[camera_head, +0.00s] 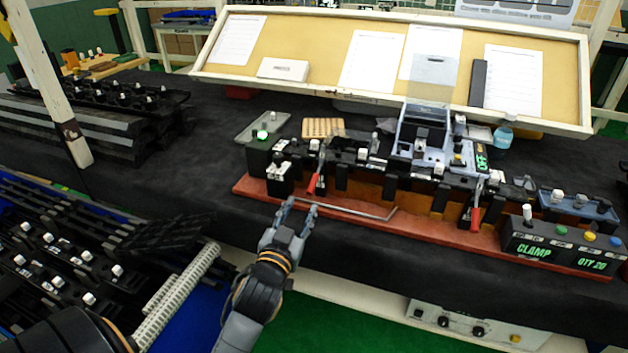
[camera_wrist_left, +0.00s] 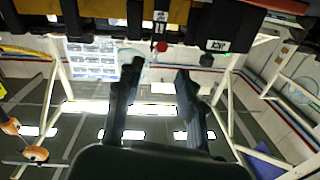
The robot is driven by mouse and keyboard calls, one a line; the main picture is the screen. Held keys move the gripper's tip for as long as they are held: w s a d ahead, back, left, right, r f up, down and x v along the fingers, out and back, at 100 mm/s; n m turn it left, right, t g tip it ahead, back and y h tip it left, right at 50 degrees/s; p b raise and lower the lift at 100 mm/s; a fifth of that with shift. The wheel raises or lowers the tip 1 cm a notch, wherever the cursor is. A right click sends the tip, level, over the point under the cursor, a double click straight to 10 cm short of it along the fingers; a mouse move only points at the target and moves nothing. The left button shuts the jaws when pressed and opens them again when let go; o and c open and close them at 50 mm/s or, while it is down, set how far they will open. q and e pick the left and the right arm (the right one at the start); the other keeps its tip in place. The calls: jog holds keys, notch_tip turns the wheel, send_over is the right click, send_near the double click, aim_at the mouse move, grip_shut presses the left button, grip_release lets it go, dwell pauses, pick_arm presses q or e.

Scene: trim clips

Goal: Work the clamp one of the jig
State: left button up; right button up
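The jig (camera_head: 420,205) is a long fixture on a red-brown base, on the dark bench. A clamp with a red handle (camera_head: 315,182) is at its left part, the handle hanging down in front. A second clamp with a red handle (camera_head: 475,216) is further right. I cannot read which is numbered one. My left gripper (camera_head: 299,208) is just in front of the jig's left end, below the left red handle and apart from it. In the left wrist view its fingers (camera_wrist_left: 156,90) are apart and empty, with a small red tip (camera_wrist_left: 162,46) beyond them. My right gripper is not in view.
A panel reading CLAMP and QTY 20 (camera_head: 560,251) stands at the jig's right end. A thin metal rod (camera_head: 350,211) runs along the jig's front. Racks of black parts (camera_head: 50,260) fill the lower left. A board with papers (camera_head: 395,60) stands behind.

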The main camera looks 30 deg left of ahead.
aim_at(311, 188)
pick_arm(q)
jog(key=p+x, duration=0.1)
jog(key=x, duration=1)
jog(key=shift+w, duration=0.2)
grip_shut()
